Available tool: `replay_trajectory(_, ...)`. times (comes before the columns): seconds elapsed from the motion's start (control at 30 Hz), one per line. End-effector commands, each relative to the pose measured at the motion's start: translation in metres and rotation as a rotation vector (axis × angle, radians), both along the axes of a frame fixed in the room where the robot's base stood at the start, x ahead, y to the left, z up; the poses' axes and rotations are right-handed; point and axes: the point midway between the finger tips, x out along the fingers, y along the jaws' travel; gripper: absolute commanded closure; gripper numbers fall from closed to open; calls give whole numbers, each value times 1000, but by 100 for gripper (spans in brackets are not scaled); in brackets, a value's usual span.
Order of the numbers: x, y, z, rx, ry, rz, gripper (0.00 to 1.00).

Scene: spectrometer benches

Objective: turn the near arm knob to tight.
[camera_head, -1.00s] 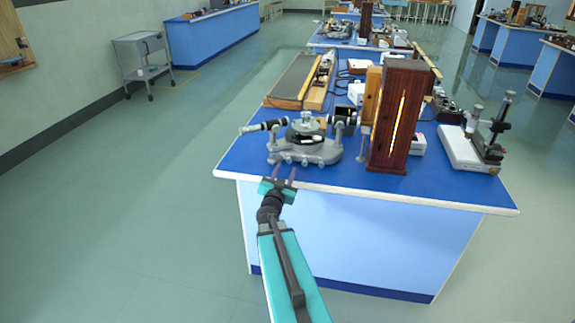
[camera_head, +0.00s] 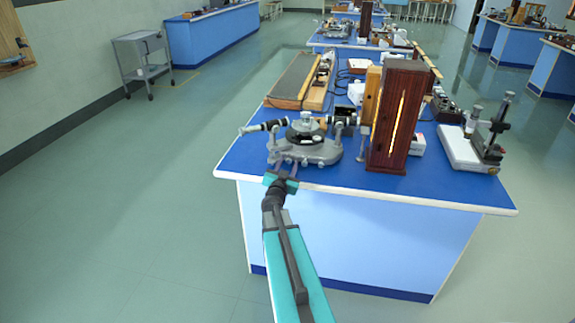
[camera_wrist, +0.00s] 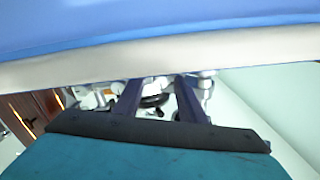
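The spectrometer (camera_head: 306,150) stands at the near left of the blue bench, with a grey base and a black round middle. My gripper (camera_head: 285,168) is at the bench's front edge, just before the spectrometer base. In the wrist view, the two fingers of my gripper (camera_wrist: 160,98) stand apart, with dark and grey spectrometer parts (camera_wrist: 155,101) visible beyond and between them. I see no contact.
A tall brown wooden lamp housing (camera_head: 398,118) with a lit slit stands right of the spectrometer. A microscope-like instrument (camera_head: 475,145) is at the bench's right. The bench's white front edge (camera_head: 400,198) passes close to my gripper. Bare floor (camera_head: 120,220) lies to the left.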

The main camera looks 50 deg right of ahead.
Motion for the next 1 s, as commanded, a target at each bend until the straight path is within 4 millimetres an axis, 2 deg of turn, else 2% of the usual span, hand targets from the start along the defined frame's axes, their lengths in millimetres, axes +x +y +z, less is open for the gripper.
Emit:
replay_trajectory(0.03,0,0,0,0,0,0,65)
replay_trajectory(0.23,0,0,0,0,0,0,99)
replay_trajectory(0.27,0,0,0,0,0,0,100)
replay_trajectory(0.67,-1,0,-1,24,-38,-1,100)
replay_trajectory(1.0,-1,0,-2,124,-202,-1,100)
